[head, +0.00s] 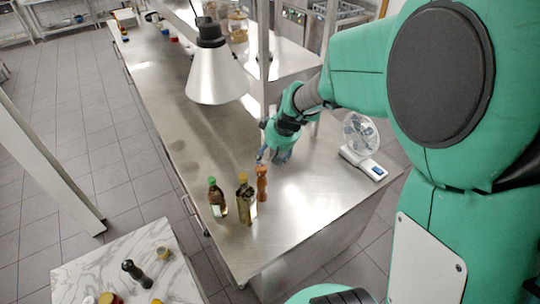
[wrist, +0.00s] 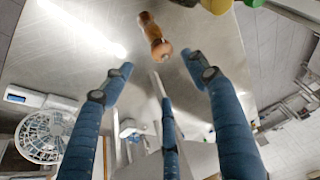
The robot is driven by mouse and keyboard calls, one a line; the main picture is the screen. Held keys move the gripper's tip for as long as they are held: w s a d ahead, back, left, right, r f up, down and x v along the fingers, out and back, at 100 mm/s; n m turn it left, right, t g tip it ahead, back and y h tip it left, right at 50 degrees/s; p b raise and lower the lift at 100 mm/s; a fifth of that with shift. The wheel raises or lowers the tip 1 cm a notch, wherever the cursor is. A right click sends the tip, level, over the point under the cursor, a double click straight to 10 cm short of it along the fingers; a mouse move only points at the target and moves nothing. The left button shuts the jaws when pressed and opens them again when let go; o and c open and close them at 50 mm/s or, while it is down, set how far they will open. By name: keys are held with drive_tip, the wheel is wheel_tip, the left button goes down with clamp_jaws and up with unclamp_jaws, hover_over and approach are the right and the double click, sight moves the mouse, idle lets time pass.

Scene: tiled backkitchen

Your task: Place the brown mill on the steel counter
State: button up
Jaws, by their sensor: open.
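The brown mill (head: 261,184) stands upright on the steel counter (head: 300,205), close to the right of a yellow-capped bottle. It also shows in the wrist view (wrist: 152,34), beyond my fingertips near the top. My gripper (head: 270,156) is just behind the mill in the head view. In the wrist view my gripper (wrist: 162,78) has its blue fingers spread and open, with nothing held between them. The mill appears apart from the fingers.
A green-capped bottle (head: 217,198) and a yellow-capped bottle (head: 245,199) stand left of the mill. A scale with a clear bowl (head: 361,135) is at right. A lamp (head: 214,75) hangs over the counter. A marble table (head: 190,283) holds a dark mill (head: 135,273) and jars.

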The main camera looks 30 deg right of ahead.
drive_tip(key=s+a+r, duration=0.3)
drive_tip(key=a+r, duration=0.4)
drive_tip(key=r, duration=0.1)
drive_tip(key=s+a+r, duration=0.5)
drive_tip(key=s+r, duration=0.1)
drive_tip(key=s, duration=0.3)
drive_tip(key=s+a+r+t, duration=0.1)
drive_tip(key=s+a+r, duration=0.4)
drive_tip(key=s, duration=0.5)
drive_tip(key=shift+s+a+r, duration=0.15)
drive_tip(key=shift+s+r, duration=0.1)
drive_tip(key=shift+r, duration=0.35)
wheel_tip(320, 180, down, 12)
drive_tip(key=b, duration=1.2)
